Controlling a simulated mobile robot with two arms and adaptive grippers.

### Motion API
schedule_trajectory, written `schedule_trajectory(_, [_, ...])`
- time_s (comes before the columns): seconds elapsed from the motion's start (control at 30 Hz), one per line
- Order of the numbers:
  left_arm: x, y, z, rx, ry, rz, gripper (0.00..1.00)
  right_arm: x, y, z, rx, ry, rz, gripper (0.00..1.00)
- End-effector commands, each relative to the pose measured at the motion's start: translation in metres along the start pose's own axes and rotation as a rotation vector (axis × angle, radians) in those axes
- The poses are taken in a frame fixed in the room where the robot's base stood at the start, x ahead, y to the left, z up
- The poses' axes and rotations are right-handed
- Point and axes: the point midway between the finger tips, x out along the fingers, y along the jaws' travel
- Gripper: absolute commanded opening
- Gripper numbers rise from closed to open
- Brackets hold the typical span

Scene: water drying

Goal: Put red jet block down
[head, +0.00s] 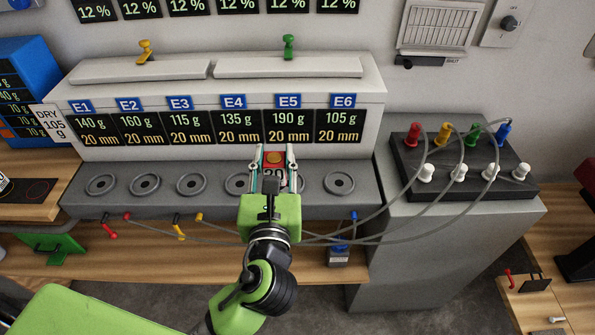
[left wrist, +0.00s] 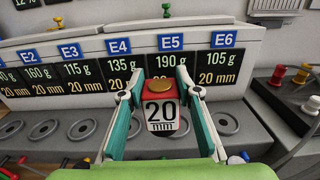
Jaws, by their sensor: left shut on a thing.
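The red jet block (left wrist: 165,89) has a brass disc on top and a white label reading 20 mm on its front. My left gripper (head: 274,160) is shut on it, with a finger on each side. In the head view the block (head: 274,172) is in front of the E5 display, over the grey ledge (head: 210,197). It covers the round seat below E5. I cannot tell whether it touches the ledge. My right gripper is not in view.
Round seats line the ledge, such as the one below E6 (head: 340,183). A black panel (head: 463,165) with coloured plugs stands at right, its cables crossing in front of the ledge. A blue block (head: 339,256) sits on the lower wooden shelf (head: 200,267).

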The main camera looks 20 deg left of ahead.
Motion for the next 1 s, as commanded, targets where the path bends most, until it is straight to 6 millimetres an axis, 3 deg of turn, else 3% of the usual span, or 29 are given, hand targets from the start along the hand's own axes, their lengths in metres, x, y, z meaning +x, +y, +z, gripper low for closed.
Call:
schedule_trajectory(0.2, [0.052,-0.014,-0.029,0.003,-0.001,0.001,0.06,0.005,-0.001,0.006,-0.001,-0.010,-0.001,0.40])
schedule_trajectory(0.4, [0.078,-0.021,-0.063,0.001,0.000,0.002,0.06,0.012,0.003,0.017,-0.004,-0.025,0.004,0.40])
schedule_trajectory(0.63, [0.091,-0.025,-0.079,0.000,0.000,0.002,0.06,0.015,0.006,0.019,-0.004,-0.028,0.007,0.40])
schedule_trajectory(0.8, [0.092,-0.026,-0.104,0.001,0.002,-0.001,0.06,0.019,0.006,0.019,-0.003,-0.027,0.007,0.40])
schedule_trajectory(1.0, [0.092,-0.026,-0.110,-0.002,0.000,-0.001,0.06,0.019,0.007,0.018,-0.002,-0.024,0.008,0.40])
